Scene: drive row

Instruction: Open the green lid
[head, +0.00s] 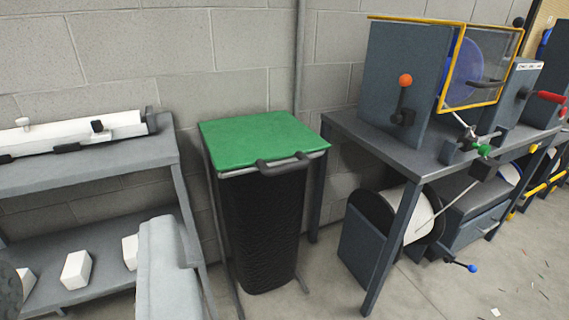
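The green lid (259,138) lies flat and shut on top of a tall bin with a black ribbed body (262,230) and a thin metal frame. A dark grey handle (283,165) sticks out from the lid's front edge. A pale grey part of my own arm shows at the lower left, well apart from the lid. My gripper's fingers cannot be made out in this view.
A grey shelf unit (90,160) with white blocks (76,270) stands left of the bin. A grey workbench (398,155) with a yellow-framed machine guard (485,65) and an orange-knobbed lever (404,98) stands to the right. A block wall is behind. The floor in front at right is mostly clear.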

